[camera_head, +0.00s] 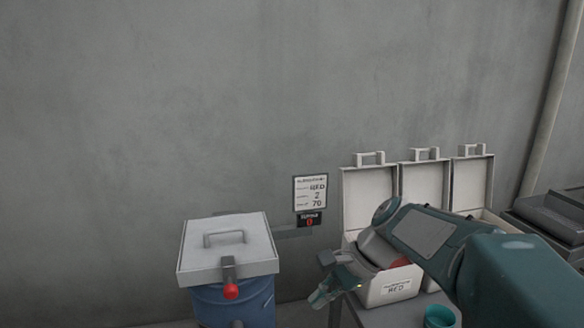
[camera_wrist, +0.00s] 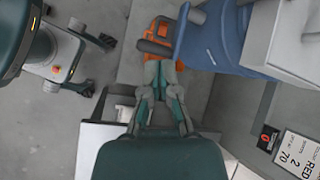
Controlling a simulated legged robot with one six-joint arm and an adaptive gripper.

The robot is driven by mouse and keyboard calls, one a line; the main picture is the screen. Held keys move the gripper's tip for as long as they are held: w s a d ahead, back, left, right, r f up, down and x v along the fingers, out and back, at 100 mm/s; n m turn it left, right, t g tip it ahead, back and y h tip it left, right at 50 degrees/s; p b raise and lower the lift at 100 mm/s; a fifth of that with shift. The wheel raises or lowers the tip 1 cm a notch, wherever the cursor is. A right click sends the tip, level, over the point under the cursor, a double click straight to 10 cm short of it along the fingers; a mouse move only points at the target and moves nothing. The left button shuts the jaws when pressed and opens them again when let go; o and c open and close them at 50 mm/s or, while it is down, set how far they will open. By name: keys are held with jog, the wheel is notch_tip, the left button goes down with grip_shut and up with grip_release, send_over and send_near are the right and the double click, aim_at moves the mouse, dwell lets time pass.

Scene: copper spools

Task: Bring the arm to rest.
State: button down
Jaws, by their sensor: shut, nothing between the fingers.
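My arm reaches in from the lower right in the head view, bent above the open white boxes. My gripper (camera_head: 322,296) is low and left of the box labelled RED (camera_head: 388,290), in front of it and to the right of the blue drum (camera_head: 236,302). Its fingers are shut with nothing between them; they also show in the wrist view (camera_wrist: 160,72). There they point away over the floor, toward an orange part (camera_wrist: 165,35) beside the blue drum (camera_wrist: 215,38). I cannot tell whether they touch anything.
The drum has a grey lid (camera_head: 225,258) with a red-knobbed latch (camera_head: 231,291). A sign reading RED, 2, 70 (camera_head: 310,192) is by the wall. Open white lids (camera_head: 369,200) stand behind my arm. A teal cup (camera_head: 440,317) is near it.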

jog(key=s+d+f+n+t+h, duration=0.1)
jog(key=s+d+n+t+h, duration=0.2)
jog(key=s, duration=0.5)
jog(key=s+d+n+t+h, duration=0.3)
jog(key=s+d+n+h, duration=0.1)
jog(key=s+d+n, duration=0.3)
jog(key=shift+s+d+f+n+h, duration=0.25)
jog(key=shift+s+f+n+h, duration=0.15)
jog(key=shift+s, duration=0.15)
